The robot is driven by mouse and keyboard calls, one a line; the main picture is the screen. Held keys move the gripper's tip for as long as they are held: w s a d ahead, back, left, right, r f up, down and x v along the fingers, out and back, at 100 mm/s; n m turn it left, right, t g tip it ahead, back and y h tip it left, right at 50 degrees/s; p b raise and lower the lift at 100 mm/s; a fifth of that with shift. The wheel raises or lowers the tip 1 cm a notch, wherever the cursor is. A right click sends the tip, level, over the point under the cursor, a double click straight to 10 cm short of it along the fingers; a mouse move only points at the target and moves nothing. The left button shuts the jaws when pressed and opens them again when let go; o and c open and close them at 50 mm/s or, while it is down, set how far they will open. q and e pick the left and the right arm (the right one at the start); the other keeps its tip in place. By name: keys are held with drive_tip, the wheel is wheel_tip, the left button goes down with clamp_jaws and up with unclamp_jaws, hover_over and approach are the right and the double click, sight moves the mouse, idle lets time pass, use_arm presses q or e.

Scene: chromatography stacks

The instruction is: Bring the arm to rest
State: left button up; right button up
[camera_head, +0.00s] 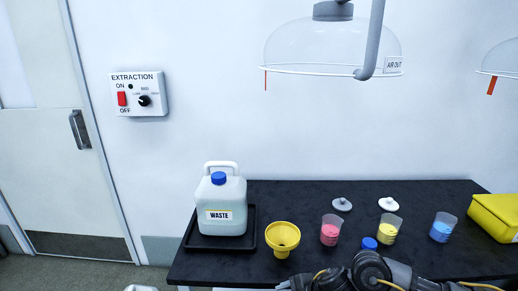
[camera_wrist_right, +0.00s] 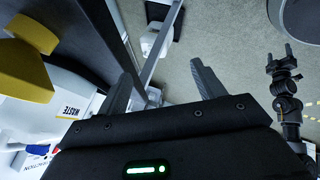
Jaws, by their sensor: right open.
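My right arm (camera_head: 370,271) lies low along the front edge of the black bench in the head view. In the right wrist view my right gripper (camera_wrist_right: 163,88) has its two fingers wide apart with nothing between them. It points towards the floor beside the bench. My left gripper does not show in the head view.
On the bench (camera_head: 300,190) stand a waste jug (camera_head: 220,203) in a black tray (camera_head: 249,240), a yellow funnel (camera_head: 282,236), and pink (camera_head: 330,234), yellow (camera_head: 387,232) and blue (camera_head: 441,230) cups. A blue cap (camera_head: 369,243) sits close behind my right arm. A clear hood (camera_head: 320,45) hangs above.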

drive_tip(key=s+a+r+m+t+y, duration=0.1)
drive_tip(key=s+a+r+m+t, duration=0.1)
drive_tip(key=s+a+m+t, duration=0.35)
drive_tip(key=s+d+f+m+g+h, duration=0.35)
drive_tip(key=s+d+m, duration=0.35)
drive_tip(key=s+d, duration=0.4)
drive_tip(key=s+d+f+m+g+h, duration=0.2)
drive_tip(key=s+d+f+m+h, duration=0.4)
drive_tip(key=s+d, duration=0.55)
wheel_tip(320, 180, down, 25)
drive_tip(key=g+y, duration=0.2)
drive_tip(key=s+d+f, duration=0.4)
drive_tip(key=s+f, duration=1.1)
drive_tip(key=s, duration=0.1)
drive_tip(key=shift+s+d+g, duration=0.15)
drive_tip(key=shift+s+g, duration=0.15)
